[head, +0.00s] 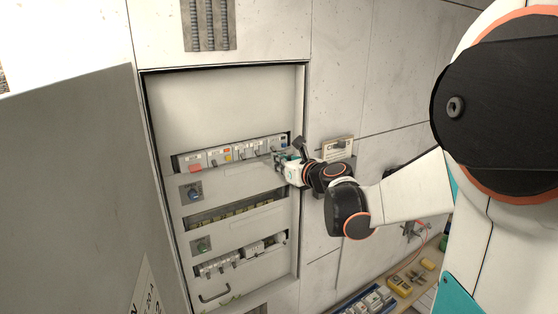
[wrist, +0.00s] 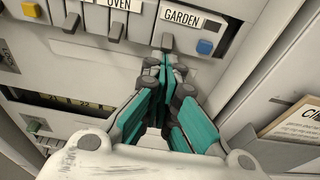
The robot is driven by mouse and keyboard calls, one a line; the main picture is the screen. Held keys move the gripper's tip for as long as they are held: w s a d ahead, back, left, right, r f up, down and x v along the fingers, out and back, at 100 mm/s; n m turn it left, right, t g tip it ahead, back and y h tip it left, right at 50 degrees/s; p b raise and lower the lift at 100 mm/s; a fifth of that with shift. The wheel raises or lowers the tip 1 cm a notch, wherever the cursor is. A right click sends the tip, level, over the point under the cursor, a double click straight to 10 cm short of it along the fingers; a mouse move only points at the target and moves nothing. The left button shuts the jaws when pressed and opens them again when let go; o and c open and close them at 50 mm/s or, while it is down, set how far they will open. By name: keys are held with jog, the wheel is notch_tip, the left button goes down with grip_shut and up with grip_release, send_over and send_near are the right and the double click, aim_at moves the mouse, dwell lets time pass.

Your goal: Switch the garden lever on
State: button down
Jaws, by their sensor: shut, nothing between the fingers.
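The garden lever (wrist: 167,42) is a small dark grey toggle under the white GARDEN label (wrist: 181,17) in the wrist view. It hangs downward from its breaker. My gripper (wrist: 165,68) has teal finger pads; its tips are together, just below the lever's end. I cannot tell whether they touch it. In the head view my gripper (head: 284,160) is at the right end of the upper breaker row (head: 222,154) and covers the garden lever there.
The OVEN lever (wrist: 117,32) is left of the garden one, and a blue button (wrist: 205,47) is to its right. The cabinet's open door (head: 75,190) stands at the left. A paper card (head: 338,149) is on the wall at the right. A cluttered bench (head: 385,292) is below.

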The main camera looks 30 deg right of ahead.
jog(key=shift+s+r+g+p, duration=0.25)
jog(key=shift+r+g+p, duration=0.3)
jog(key=shift+g+p, duration=0.6)
jog(key=shift+s+r+g+p, duration=0.2)
jog(key=shift+r+g+p, duration=0.3)
jog(key=shift+g+p, duration=0.6)
jog(key=shift+r, duration=0.1)
dwell(0.4)
jog(key=shift+w+r+p, duration=0.1)
jog(key=shift+r+p, duration=0.35)
jog(key=shift+r, duration=0.25)
jog(key=shift+d+r, duration=0.1)
jog(key=shift+r, duration=0.05)
